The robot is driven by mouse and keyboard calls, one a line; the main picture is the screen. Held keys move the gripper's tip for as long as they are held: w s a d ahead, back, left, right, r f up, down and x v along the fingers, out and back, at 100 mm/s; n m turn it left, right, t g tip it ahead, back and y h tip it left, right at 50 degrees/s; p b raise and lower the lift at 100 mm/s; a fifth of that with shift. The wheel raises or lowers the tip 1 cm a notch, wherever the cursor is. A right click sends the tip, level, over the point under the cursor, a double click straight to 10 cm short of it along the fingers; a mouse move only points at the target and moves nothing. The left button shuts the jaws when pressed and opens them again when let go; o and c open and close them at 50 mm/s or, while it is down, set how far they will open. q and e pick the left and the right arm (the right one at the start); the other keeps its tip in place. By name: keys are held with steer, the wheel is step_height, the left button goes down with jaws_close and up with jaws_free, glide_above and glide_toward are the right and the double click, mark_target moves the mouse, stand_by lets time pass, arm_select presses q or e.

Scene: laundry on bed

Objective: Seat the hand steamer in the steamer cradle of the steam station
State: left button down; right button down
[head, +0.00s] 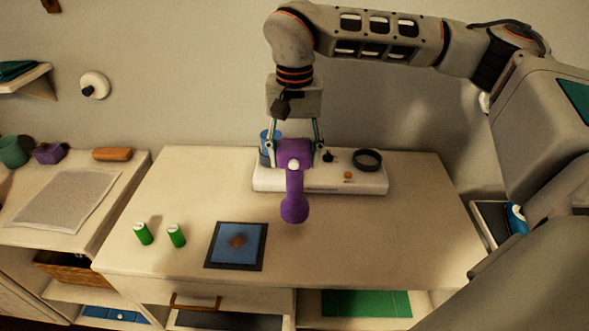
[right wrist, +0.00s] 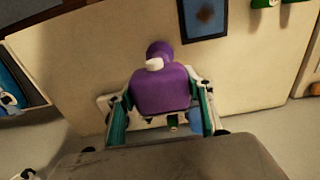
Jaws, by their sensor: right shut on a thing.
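The purple hand steamer (head: 293,185) is in my right gripper (head: 296,142), whose two fingers close on its sides from above. Its rounded end points toward the front of the counter, and a white button shows on top. It also fills the middle of the right wrist view (right wrist: 160,90). The white steam station (head: 335,184) lies behind and below it at the back of the counter. The station carries a black ring (head: 367,160) on its right, which may be the cradle, and a blue tank (head: 266,148) on its left. My left gripper is out of view.
The counter's right front is clear. A side surface at left holds a white cloth (head: 68,200) and small items.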

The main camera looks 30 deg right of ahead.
mark_target(295, 183)
steer(key=shift+f, duration=2.25)
steer(key=c, duration=0.9)
jaws_free()
